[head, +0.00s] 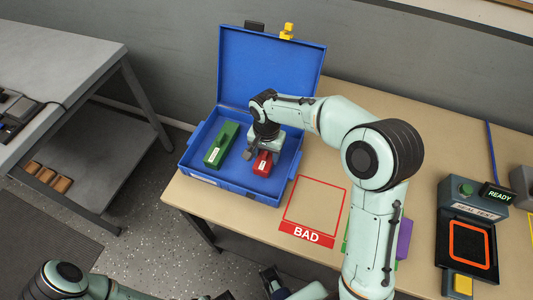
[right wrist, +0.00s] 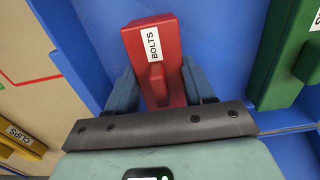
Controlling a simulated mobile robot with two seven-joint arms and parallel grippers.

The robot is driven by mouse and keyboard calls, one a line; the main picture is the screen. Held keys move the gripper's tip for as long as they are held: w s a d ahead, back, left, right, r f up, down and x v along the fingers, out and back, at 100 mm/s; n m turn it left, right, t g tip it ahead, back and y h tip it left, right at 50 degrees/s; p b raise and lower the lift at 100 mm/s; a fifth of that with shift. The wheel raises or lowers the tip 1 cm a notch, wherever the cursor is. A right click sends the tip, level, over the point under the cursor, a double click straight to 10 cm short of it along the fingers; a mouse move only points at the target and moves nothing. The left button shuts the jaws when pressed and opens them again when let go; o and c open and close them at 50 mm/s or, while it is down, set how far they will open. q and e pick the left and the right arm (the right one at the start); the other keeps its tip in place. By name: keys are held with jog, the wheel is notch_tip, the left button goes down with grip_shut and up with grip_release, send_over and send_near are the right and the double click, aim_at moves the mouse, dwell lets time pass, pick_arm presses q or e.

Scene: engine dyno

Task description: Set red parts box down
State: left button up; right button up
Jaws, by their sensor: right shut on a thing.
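The red parts box (head: 262,168), labelled BOLTS in the right wrist view (right wrist: 170,40), is inside the open blue case (head: 236,187), right of the green box (head: 221,146). My right gripper (head: 258,155) reaches down into the case. Its two fingers (right wrist: 160,82) are shut on the red box's handle, one on each side. I cannot tell whether the box's underside touches the case floor. My left arm shows at the bottom left of the head view. What seems to be its gripper (head: 270,283) is cut off by the bottom edge.
The case's raised lid (head: 268,65) stands behind the boxes. A red BAD outline (head: 306,237) on the table is empty. A purple box (head: 404,238) is partly behind my right arm. A seal test station (head: 468,235) with a READY sign stands at right.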

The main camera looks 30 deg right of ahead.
jog(key=shift+f, duration=0.2)
jog(key=o, duration=1.1)
jog(key=shift+r, duration=0.35)
notch_tip(320, 180, up, 12)
jog(key=shift+f+p, duration=0.15)
jog(key=shift+p, duration=0.65)
